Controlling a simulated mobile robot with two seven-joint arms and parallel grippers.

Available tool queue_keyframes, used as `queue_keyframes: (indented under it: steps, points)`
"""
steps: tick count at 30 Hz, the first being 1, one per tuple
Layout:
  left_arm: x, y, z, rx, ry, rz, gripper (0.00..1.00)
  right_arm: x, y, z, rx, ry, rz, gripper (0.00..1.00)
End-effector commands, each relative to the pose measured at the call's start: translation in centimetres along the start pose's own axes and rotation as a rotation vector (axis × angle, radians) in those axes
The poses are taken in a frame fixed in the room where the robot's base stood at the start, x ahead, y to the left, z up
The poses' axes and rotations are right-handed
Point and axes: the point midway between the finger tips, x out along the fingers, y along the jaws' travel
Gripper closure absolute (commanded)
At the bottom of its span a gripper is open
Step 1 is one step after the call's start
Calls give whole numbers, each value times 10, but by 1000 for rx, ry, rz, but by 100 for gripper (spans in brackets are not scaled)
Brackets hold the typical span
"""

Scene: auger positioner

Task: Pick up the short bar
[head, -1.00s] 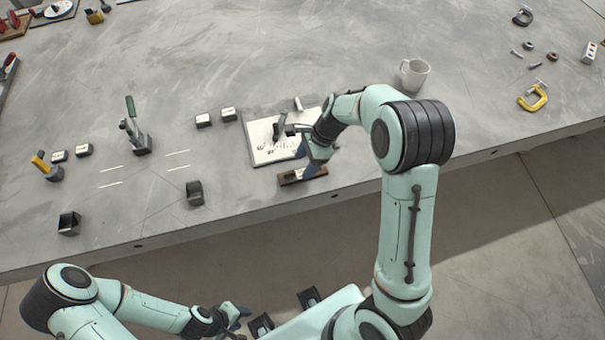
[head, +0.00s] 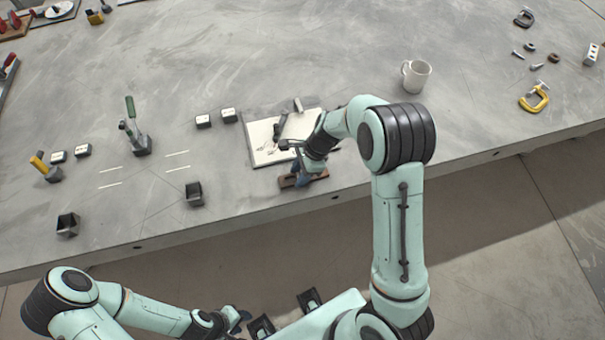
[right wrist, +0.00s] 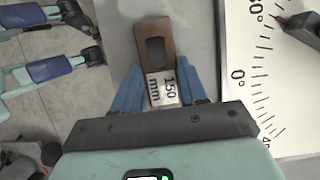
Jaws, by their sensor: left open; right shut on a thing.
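The short bar is a brown slotted bar with a "150 mm" label (right wrist: 154,27); in the head view it lies near the table's front edge (head: 319,177). My right gripper (head: 299,176) is over the bar and partly hides it. In the right wrist view its blue fingers (right wrist: 161,82) are shut on the labelled end, one on each side. I cannot tell whether the bar is clear of the table. My left gripper (head: 240,318) is low in the head view, off the table, open and apart from the bar.
A white board with an angle scale (head: 263,150) lies just behind the bar. A dark open holder (head: 194,194) and small labelled blocks (head: 203,121) stand to the left. A white mug (head: 416,76) is at the back right. The table between the mug and clamp (head: 534,98) is clear.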

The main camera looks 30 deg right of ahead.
Motion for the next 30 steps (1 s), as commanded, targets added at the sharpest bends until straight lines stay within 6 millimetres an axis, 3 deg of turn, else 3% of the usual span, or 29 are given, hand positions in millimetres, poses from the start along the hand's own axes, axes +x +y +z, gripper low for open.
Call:
queue_keyframes:
  steps: [5, 11, 17, 24, 30]
  points:
    - [-1, 0, 0, 0, 1, 0, 57, -3, -1, 1, 0, -1, -2, 100]
    - [-6, 3, -2, 1, 4, 1, 57, -20, -1, 9, -2, -1, -4, 100]
    - [-19, 10, -8, 4, 12, 4, 57, -61, -3, 26, -5, -3, -8, 100]
    - [-38, 20, -18, 10, 27, 10, 57, -125, -3, 53, -5, -4, -9, 100]
    - [-48, 26, -24, 13, 36, 13, 57, -164, -2, 68, -3, -3, -6, 100]
